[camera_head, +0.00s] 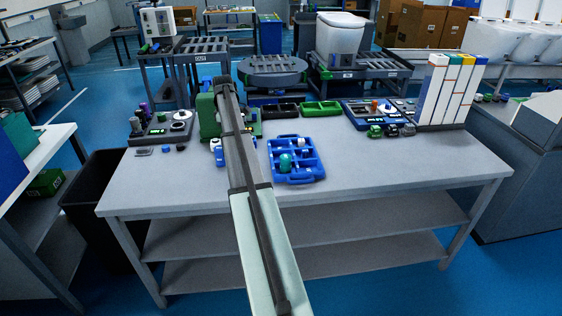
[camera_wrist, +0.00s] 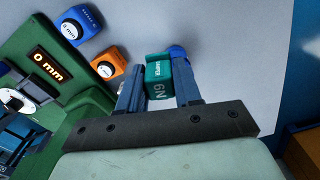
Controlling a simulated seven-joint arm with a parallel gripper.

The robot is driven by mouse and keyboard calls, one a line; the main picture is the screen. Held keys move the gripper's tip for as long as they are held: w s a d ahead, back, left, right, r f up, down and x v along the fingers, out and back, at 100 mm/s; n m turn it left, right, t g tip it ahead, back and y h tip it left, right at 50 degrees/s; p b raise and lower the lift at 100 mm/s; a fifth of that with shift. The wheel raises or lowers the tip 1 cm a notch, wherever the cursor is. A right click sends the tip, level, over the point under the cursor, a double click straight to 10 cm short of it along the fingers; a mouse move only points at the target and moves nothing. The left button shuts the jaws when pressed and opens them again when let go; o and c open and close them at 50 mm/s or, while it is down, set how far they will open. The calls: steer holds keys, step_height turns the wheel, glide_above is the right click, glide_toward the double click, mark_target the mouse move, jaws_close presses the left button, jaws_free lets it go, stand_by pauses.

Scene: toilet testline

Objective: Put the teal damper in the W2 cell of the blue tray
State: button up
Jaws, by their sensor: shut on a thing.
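The teal damper (camera_wrist: 158,70) is a small teal block with white lettering. In the wrist view it sits between the two blue fingers of my gripper (camera_wrist: 158,82), which is shut on it. A pale grey surface shows behind it. The blue tray (camera_head: 320,175) lies on the workbench, right of my arm in the head view. It has several cells. A rounded teal piece (camera_head: 285,162) and a white piece (camera_head: 300,142) sit in it. The cell labels are too small to read. In the head view my gripper and the held damper cannot be made out.
A green device (camera_wrist: 60,50) with a "0 mm" display stands left of my gripper, with a blue block (camera_wrist: 80,25) and an orange block (camera_wrist: 109,64) beside it. A green bin (camera_head: 321,108) and a tall striped rack (camera_head: 452,90) stand behind the tray. The bench's right front (camera_head: 410,170) is clear.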

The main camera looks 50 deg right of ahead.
steer(key=s+d+m, duration=0.2)
steer(key=s+d, duration=1.1)
steer(key=s, duration=0.4)
steer(key=shift+a+f+n, duration=0.1)
steer(key=shift+f+n, duration=1.2)
steer(key=shift+f, duration=1.05)
steer(key=shift+a+f+n, duration=0.1)
steer(key=shift+f+n, duration=1.2)
steer(key=shift+f, duration=1.05)
steer(key=shift+f, duration=0.15)
steer(key=o, duration=0.7)
steer(key=shift+o, duration=0.2)
step_height(320, 180, up, 12)
